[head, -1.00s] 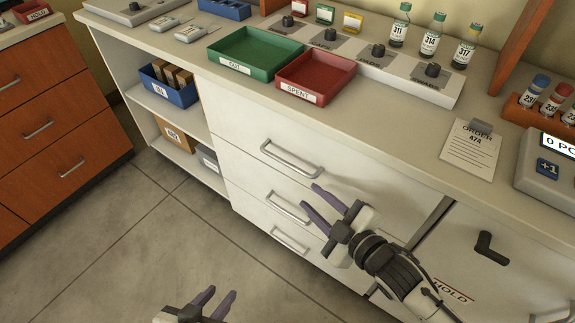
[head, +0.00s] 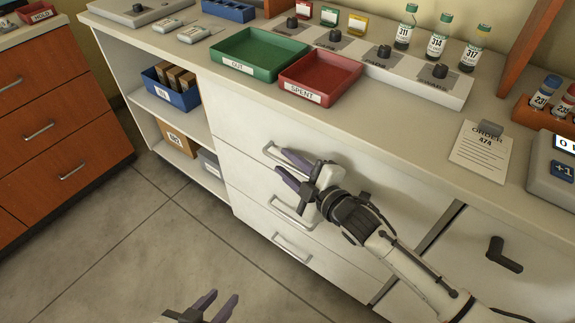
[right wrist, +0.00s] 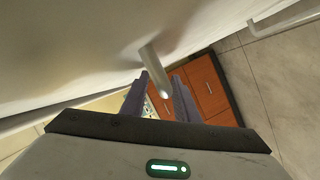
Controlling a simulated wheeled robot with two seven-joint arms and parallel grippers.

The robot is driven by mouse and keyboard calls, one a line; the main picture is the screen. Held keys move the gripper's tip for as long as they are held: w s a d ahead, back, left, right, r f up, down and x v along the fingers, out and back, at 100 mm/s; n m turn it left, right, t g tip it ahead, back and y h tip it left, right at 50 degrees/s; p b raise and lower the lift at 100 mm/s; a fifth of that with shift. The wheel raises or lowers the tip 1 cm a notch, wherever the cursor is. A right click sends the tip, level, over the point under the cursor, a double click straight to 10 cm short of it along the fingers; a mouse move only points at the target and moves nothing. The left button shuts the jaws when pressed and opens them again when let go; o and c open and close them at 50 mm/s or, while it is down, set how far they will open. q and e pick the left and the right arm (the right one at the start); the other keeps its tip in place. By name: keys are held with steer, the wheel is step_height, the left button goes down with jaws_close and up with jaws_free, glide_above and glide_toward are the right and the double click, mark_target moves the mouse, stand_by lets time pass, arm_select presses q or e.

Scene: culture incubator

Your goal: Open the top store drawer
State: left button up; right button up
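The top store drawer (head: 235,125) is the uppermost white drawer under the counter and looks closed. Its silver bar handle (head: 272,151) is partly hidden by my right gripper (head: 284,164). The right gripper's purple fingers are apart, with the fingertips at the handle. In the right wrist view the handle (right wrist: 154,70) shows end-on between the two fingers (right wrist: 160,97); contact cannot be told. My left gripper (head: 216,304) is open and empty at the bottom edge of the head view, over the floor.
Two lower drawers with bar handles (head: 292,212) sit below. A cabinet door with a black handle (head: 504,254) is to the right. Open shelves (head: 168,110) with bins are to the left. Green (head: 258,72) and red (head: 292,98) trays stand on the counter. The floor is clear.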

steer(key=shift+w, duration=0.1)
jaws_close()
steer(key=shift+a, duration=0.1)
